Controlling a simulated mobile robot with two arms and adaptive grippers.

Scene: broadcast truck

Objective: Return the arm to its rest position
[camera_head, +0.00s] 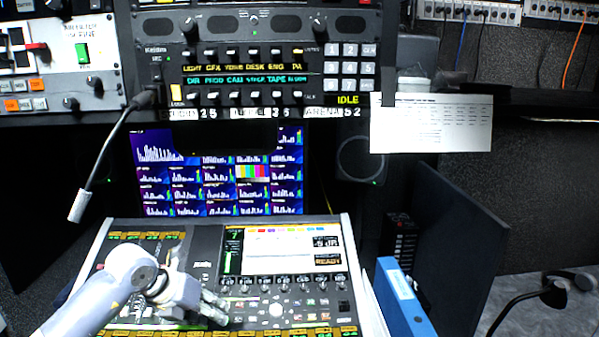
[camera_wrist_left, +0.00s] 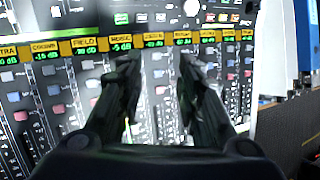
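My left arm (camera_head: 98,291) comes in from the lower left in the head view and reaches over the mixing console (camera_head: 339,233). My left gripper (camera_head: 218,312) is above the left-middle part of the console. In the left wrist view the two fingers of the gripper (camera_wrist_left: 155,80) stand apart with nothing between them, over the console's faders and yellow labels (camera_wrist_left: 84,43). I cannot tell whether the fingers touch the surface. My right gripper is not in view.
A gooseneck microphone (camera_head: 79,205) hangs from the upper rack at left. A screen (camera_head: 217,172) stands behind the console. A blue binder (camera_head: 402,302) and a dark panel (camera_head: 462,245) are at right. A paper sheet (camera_head: 431,123) hangs above. A lamp (camera_head: 553,293) is at lower right.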

